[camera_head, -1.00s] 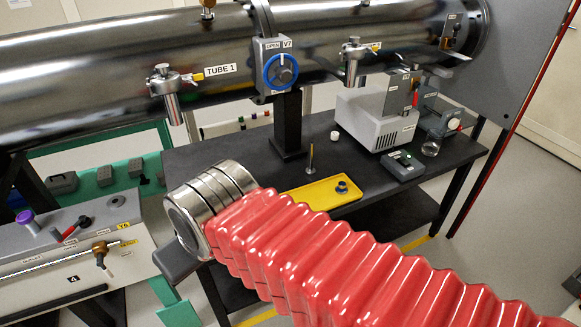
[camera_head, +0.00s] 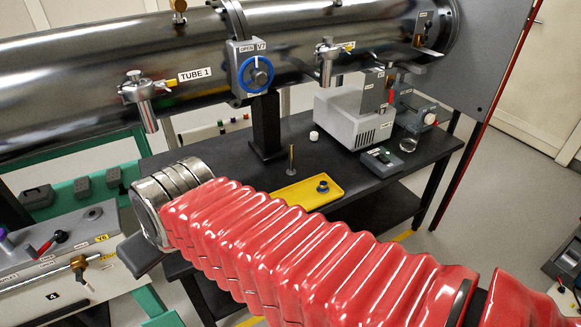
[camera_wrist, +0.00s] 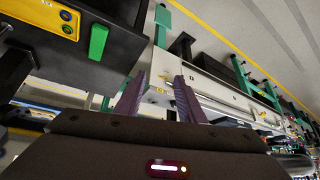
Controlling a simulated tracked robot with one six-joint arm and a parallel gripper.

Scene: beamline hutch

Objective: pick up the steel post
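A thin upright post (camera_head: 291,160) with a dull brassy-steel sheen stands on the dark bench top, just behind the yellow tray (camera_head: 296,199). It is the only thing that looks like the steel post. I cannot make it out in the wrist view. My arm, in a red bellows sleeve, crosses in front of the bench in the head view, and its fingertips do not show there. In the wrist view my gripper (camera_wrist: 157,92) has its two purple-grey fingers apart, with nothing seen held between them.
A dark round part lies in the tray. A white cap (camera_head: 314,136), a small dark box (camera_head: 381,161) and a grey instrument (camera_head: 350,118) share the bench (camera_head: 226,155). A black support column (camera_head: 266,125) rises behind the post. The big steel tube (camera_head: 120,70) hangs above.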

